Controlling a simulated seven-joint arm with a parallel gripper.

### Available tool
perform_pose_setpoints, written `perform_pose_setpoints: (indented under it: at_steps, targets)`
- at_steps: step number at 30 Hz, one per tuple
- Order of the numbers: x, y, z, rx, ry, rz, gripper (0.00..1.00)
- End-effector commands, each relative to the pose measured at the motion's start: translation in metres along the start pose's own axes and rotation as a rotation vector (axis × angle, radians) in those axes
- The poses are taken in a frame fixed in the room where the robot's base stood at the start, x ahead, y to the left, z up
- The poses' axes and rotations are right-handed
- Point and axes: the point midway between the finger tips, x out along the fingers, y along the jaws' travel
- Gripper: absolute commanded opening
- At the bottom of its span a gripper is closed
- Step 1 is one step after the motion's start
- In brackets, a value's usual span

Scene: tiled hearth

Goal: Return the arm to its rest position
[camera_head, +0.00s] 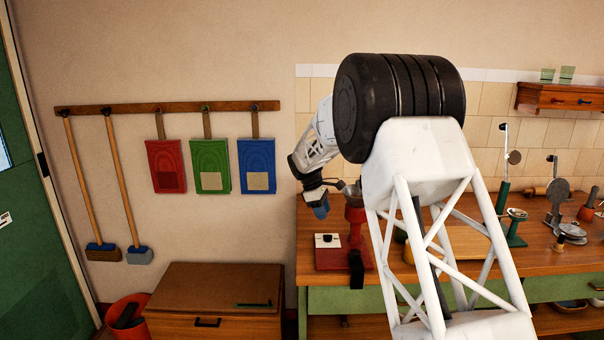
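My arm rises in front of the worktop, and its forearm reaches back and to the left. My gripper (320,208) is small at the far end of the arm, a dark wrist with a blue part pointing down. It hangs above the left end of the wooden worktop (400,270), close to the left of a red stand-like device (356,222). I cannot make out its fingers, whether they are apart, or whether they hold anything. No marker for a rest position shows.
A red-and-white box (328,252) sits below the gripper. Several tools and metal utensils stand on the worktop's right. A low wooden cabinet (215,300) and red bucket (127,318) stand left. A wall rail (170,108) holds brooms and three coloured hangings. Air left of the arm is clear.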

Motion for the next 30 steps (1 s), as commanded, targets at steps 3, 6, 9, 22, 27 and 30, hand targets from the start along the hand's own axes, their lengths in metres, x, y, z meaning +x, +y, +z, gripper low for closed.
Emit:
perform_pose_setpoints:
  at_steps: [3,6,9,22,27,30]
  targets:
    - [-0.016,-0.018,0.023,0.051,0.020,0.004,0.37]
    - [-0.027,-0.034,0.042,0.099,0.038,0.005,0.37]
    - [-0.038,-0.050,0.060,0.146,0.056,0.007,0.37]
    - [-0.072,-0.130,0.134,0.348,0.133,0.006,0.37]
    - [-0.080,-0.164,0.160,0.427,0.164,0.003,0.37]
    - [-0.084,-0.184,0.175,0.474,0.181,0.001,0.37]
